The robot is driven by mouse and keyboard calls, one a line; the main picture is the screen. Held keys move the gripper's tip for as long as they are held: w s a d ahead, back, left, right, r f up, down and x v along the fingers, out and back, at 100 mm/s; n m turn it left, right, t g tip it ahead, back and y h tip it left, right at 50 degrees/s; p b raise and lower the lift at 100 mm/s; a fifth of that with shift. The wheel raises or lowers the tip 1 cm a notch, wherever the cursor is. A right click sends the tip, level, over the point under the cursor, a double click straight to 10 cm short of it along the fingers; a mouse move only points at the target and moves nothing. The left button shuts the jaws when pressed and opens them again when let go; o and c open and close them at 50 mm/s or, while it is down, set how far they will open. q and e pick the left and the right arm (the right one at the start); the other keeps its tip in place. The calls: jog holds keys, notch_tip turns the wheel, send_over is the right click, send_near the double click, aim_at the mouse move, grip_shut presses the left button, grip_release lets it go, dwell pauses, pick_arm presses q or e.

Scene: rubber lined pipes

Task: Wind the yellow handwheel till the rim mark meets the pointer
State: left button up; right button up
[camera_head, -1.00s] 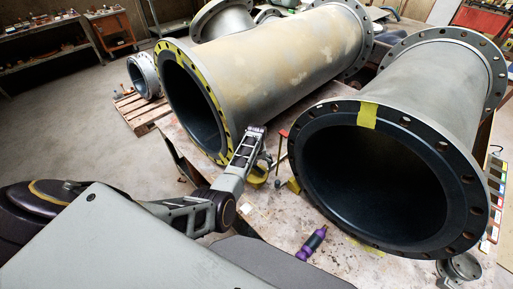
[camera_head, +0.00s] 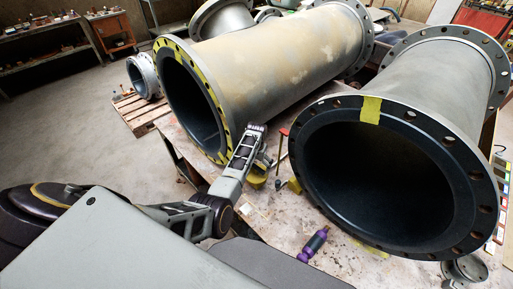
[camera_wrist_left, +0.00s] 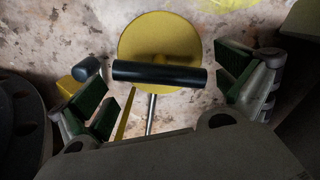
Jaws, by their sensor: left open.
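The yellow handwheel (camera_wrist_left: 160,35) shows in the left wrist view as a yellow disc above the stained tabletop. A dark cylindrical bar (camera_wrist_left: 160,73) lies across its lower part, and a silver rod runs down from there. My left gripper (camera_wrist_left: 165,82) is open, with one green-padded finger on each side of the bar and visible gaps between. In the head view the left gripper (camera_head: 263,158) is over the small yellow wheel (camera_head: 257,180), hiding part of it. A thin yellow strip (camera_wrist_left: 125,108), possibly the pointer, shows left of the rod. I cannot make out a rim mark.
Two large flanged pipes, left (camera_head: 270,62) and right (camera_head: 445,80), lie close to the gripper. A red-topped upright (camera_head: 282,140) stands just right of it. A dark knob (camera_wrist_left: 87,68) is near the left finger.

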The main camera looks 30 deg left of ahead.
aim_at(257, 166)
pick_arm(q)
notch_tip(257, 166, up, 14)
dwell(0.8)
jog(key=shift+f, duration=0.1)
dwell(0.6)
